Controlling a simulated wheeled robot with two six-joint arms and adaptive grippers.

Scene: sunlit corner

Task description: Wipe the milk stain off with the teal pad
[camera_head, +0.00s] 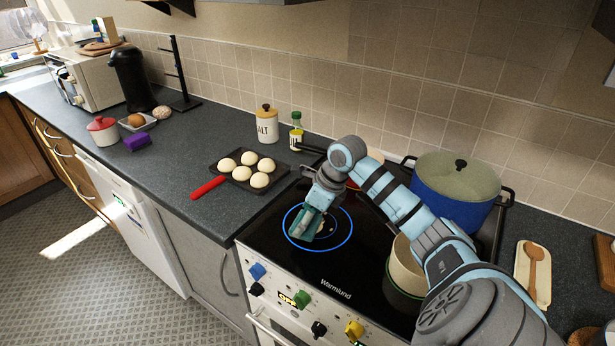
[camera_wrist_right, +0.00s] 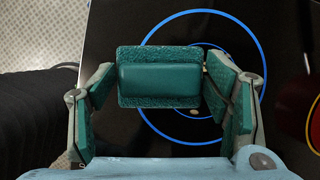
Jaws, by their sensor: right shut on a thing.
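The teal pad (camera_wrist_right: 160,80) is held between the fingers of my right gripper (camera_wrist_right: 162,95), which is shut on it. In the head view my right gripper (camera_head: 310,222) is low over the front-left ring of the black hob (camera_head: 345,264), with the pad under it. I cannot tell whether the pad touches the glass. A small pale patch (camera_head: 328,228), possibly the milk stain, shows just right of the gripper inside the blue ring. The pad and gripper hide part of the ring. My left gripper is not in view.
A cream pot (camera_head: 405,268) stands on the hob to the right, beneath my arm. A blue pot (camera_head: 455,195) is behind it. A dark tray of buns (camera_head: 215,170) with a red handle lies on the counter to the left. The hob's front strip is clear.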

